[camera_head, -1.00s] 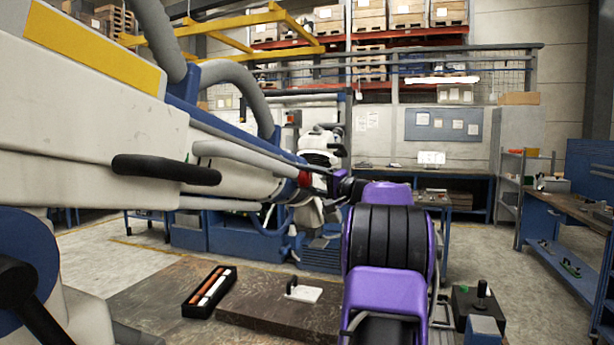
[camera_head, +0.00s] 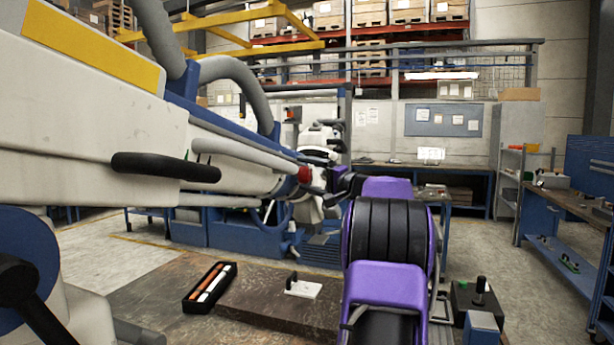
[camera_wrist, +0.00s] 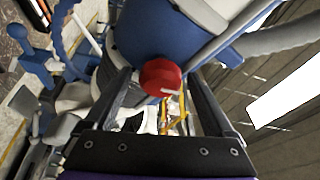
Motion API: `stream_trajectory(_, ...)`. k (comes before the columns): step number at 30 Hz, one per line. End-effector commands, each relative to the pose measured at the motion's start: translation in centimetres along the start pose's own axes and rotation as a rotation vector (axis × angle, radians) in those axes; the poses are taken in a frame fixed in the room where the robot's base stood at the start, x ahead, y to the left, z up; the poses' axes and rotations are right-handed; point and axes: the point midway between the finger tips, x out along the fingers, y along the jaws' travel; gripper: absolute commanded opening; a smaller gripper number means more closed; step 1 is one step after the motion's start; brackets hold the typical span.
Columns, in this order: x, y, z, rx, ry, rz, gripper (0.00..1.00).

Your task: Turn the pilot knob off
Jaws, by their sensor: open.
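A round red knob (camera_wrist: 160,77), which I take for the pilot knob, sits at the end of a blue housing (camera_wrist: 150,40) in the wrist view. My gripper (camera_wrist: 158,74) is open, with one dark finger on each side of the knob in the wrist view. Gaps show between knob and fingers; I cannot tell the depth between them. In the head view my gripper (camera_head: 333,182) is by the knob, its fingers small and partly hidden.
The big white arm fills the left of the head view. Below are a dark table (camera_head: 160,295), a black tray (camera_head: 210,287) with orange and white items, and a small white plate (camera_head: 303,289). A workbench (camera_head: 565,212) stands at right; open floor lies before it.

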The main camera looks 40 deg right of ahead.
Motion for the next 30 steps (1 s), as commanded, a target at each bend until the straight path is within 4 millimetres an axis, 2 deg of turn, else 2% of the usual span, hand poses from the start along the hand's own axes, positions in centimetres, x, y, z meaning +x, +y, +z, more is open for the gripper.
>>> stream_trajectory(5, -0.4, 0.1, 0.0, 0.0, 0.001, 0.0, 0.89)
stream_trajectory(8, -1.6, 0.2, -0.1, 0.0, 0.002, 0.001, 0.89)
stream_trajectory(24, -14.0, 0.1, 0.0, -0.001, 0.003, 0.001, 0.89)
stream_trajectory(30, -16.7, 0.1, 0.0, 0.0, 0.002, 0.0, 0.89)
